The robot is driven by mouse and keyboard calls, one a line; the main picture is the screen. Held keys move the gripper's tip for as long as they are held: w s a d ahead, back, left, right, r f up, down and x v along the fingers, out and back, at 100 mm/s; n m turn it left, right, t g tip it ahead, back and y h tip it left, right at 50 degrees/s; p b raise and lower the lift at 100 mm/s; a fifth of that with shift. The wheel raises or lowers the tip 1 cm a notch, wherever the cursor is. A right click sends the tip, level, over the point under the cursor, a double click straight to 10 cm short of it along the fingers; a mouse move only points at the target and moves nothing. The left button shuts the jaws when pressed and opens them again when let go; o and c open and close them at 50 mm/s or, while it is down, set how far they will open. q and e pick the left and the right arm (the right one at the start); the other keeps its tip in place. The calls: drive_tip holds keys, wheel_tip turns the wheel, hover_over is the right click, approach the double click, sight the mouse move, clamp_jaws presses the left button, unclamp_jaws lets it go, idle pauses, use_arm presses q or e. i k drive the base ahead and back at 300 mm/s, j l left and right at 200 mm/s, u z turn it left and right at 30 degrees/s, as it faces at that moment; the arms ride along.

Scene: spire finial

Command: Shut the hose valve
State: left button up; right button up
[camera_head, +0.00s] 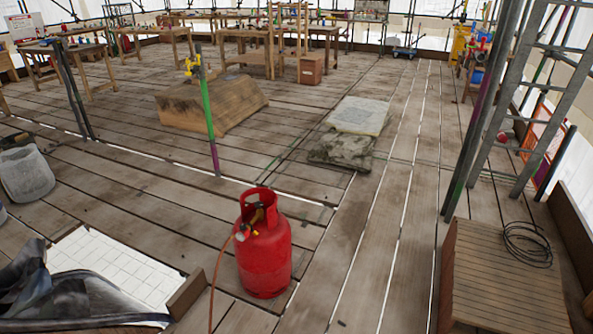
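A red gas cylinder (264,261) stands upright on the plank floor in the lower middle of the head view. A brass valve fitting (257,216) sits at its top inside the red collar. A small round orange-red part (242,232) shows at the collar's left side, and an orange-brown hose (216,285) runs down from there to the bottom edge. It is too small to tell whether the valve is open or shut. Neither of my grippers is in view.
A wooden box (503,280) with a coiled black cable (527,244) and a ladder (530,110) stand at the right. A green-and-purple pole (208,125) rises behind the cylinder. Dark sheeting (60,300) lies lower left. Planks right of the cylinder are clear.

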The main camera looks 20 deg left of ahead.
sight(258, 205)
drive_tip(key=i+u, duration=0.35)
drive_tip(key=i, duration=1.5)
drive_tip(key=i+l+z, duration=0.2)
drive_tip(key=i+z, duration=0.15)
drive_tip(key=i, duration=0.45)
drive_tip(key=i+z, duration=0.3)
drive_tip(key=i, duration=0.45)
